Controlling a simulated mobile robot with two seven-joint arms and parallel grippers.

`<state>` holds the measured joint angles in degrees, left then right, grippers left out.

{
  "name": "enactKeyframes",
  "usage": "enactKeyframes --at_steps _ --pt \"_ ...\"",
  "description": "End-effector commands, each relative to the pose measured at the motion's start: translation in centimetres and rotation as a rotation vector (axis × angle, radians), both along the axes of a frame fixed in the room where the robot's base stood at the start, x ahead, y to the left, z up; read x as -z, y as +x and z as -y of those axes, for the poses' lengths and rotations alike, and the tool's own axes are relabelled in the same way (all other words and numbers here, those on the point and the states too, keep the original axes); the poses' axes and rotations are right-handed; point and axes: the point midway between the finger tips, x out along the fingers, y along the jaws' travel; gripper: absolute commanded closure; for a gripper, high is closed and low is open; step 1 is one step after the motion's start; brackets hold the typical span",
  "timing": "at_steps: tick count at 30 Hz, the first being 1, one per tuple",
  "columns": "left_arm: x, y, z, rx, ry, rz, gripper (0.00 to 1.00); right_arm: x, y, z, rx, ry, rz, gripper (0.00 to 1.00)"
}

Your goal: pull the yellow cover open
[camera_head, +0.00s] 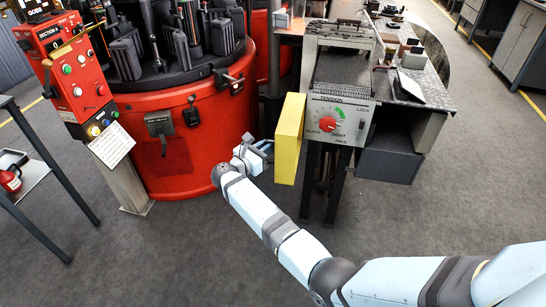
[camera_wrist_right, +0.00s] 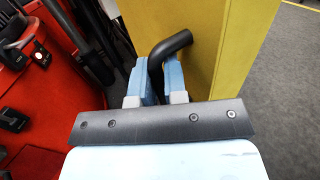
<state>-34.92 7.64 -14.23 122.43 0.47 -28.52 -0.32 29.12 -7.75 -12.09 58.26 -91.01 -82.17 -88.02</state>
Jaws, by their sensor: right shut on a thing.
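The yellow cover (camera_head: 289,138) is a tall upright panel on the left side of the grey machine with the tension dial. It also fills the upper middle of the right wrist view (camera_wrist_right: 220,50). A black bent handle (camera_wrist_right: 170,46) stands by the cover's face. My right gripper (camera_head: 262,150) is at the cover's left side, and its blue fingers (camera_wrist_right: 158,80) are shut on the handle, one on each side of it. The handle is mostly hidden by the gripper in the head view. My left gripper is in neither view.
A large red round machine (camera_head: 205,135) with black moulds on top stands close left of my right gripper. A red control panel (camera_head: 80,85) on a post stands further left. The grey tension machine (camera_head: 340,115) and a bench are to the right. The floor in front is clear.

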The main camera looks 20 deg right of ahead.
Motion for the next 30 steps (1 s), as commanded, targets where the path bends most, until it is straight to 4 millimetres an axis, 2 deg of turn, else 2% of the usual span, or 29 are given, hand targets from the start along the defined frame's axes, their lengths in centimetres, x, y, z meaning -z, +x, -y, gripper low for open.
enactKeyframes --at_steps 1,6,22,23,24,26,30 --pt "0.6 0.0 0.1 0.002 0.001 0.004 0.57 0.4 0.5 -0.2 0.020 -0.001 -0.004 1.00" --pt "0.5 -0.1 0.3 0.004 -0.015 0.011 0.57 0.2 1.3 -0.5 0.070 -0.003 -0.004 1.00" --pt "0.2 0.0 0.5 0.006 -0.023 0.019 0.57 0.0 1.7 -0.6 0.095 -0.002 -0.004 1.00" --pt "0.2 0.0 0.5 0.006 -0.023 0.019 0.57 0.0 1.7 -0.6 0.094 -0.002 -0.004 0.85" --pt "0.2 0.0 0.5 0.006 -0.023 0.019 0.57 0.0 1.7 -0.6 0.094 -0.002 -0.004 0.76" --pt "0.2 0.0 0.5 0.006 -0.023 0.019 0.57 0.0 1.7 -0.6 0.094 -0.002 -0.003 0.63" --pt "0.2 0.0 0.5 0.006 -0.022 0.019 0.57 0.0 1.7 -0.6 0.094 -0.002 -0.002 0.63"
